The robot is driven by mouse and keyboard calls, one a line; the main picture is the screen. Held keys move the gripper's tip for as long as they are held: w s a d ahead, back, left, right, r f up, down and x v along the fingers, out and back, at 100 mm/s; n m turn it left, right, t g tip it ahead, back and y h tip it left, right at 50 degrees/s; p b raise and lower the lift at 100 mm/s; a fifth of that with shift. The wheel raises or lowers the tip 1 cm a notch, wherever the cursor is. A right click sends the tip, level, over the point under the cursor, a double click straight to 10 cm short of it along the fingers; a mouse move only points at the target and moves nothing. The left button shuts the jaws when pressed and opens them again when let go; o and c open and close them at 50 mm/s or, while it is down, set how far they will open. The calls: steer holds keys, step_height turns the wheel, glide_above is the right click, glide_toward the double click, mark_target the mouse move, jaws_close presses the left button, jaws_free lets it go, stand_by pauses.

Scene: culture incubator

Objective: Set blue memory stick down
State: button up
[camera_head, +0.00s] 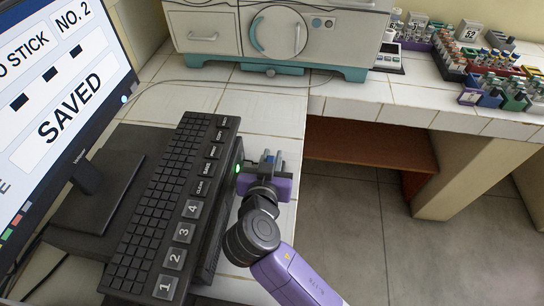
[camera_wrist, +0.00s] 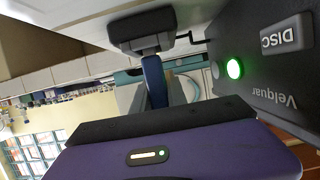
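The blue memory stick (camera_wrist: 155,82) shows in the wrist view as a narrow blue piece, between a black finger pad above and my purple gripper body below. My gripper (camera_head: 265,161) appears shut on it; the lower finger is hidden behind the purple body. In the head view my gripper is just right of the black Velquar box, over the white tiled bench. I cannot make out the stick clearly there. The Velquar box (camera_wrist: 270,75) has a lit green light and a DISC key and stands beside the stick, apart from it.
A keyboard (camera_head: 160,200) with large numbered keys lies left of my gripper. The monitor (camera_head: 65,95) reads "SAVED" and "NO. 2". A white and teal incubator (camera_head: 280,35) stands behind. Racks of vials (camera_head: 470,50) fill the far right. Bare tiles (camera_head: 265,110) lie beyond my gripper.

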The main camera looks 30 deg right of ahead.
steer(key=o, duration=0.4)
steer(key=b+v, duration=0.1)
steer(key=v, duration=1.1)
stand_by(0.3)
